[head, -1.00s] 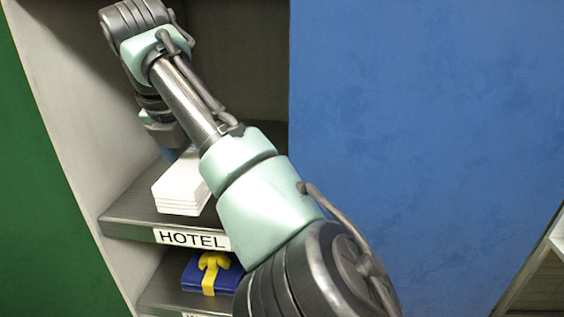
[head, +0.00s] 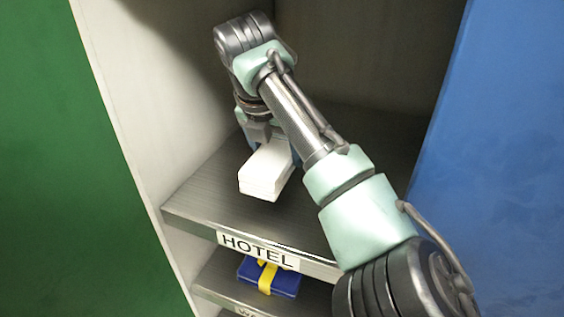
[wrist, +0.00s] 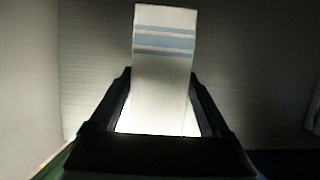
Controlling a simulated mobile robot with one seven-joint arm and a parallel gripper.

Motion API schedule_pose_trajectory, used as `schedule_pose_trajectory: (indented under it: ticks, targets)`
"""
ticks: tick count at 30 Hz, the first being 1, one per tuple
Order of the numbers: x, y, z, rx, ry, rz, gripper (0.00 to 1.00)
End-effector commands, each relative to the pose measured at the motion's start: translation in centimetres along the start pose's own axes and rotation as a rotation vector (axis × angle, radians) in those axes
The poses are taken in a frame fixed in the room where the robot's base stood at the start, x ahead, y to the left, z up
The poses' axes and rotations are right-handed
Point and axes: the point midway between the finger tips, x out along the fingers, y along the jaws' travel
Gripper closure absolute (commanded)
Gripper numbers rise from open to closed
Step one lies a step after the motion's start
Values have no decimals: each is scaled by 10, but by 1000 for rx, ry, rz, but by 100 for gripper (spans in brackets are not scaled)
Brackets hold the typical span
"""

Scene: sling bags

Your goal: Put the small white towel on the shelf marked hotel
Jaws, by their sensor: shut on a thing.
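The small white towel (head: 266,172) is a folded white block over the shelf marked HOTEL (head: 205,212), left of the shelf's middle in the head view. In the wrist view the towel (wrist: 163,65) shows pale blue stripes near its far end and stands between the two fingers. My gripper (wrist: 160,90) is shut on its near part; in the head view the gripper (head: 262,135) is partly hidden by my arm. I cannot tell whether the towel touches the shelf board.
A lower shelf holds a dark blue folded item with a yellow band (head: 268,277). A pale side wall (head: 135,120) closes the left. A green panel (head: 45,160) and a blue panel (head: 510,170) flank the shelf unit. The HOTEL board looks otherwise bare.

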Motion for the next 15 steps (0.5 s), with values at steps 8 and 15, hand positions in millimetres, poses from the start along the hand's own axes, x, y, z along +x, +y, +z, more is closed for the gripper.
schedule_pose_trajectory:
  ticks: [8,15]
  targets:
    - [22,0,-9,0,2,0,80]
    - [40,0,-16,1,-4,2,80]
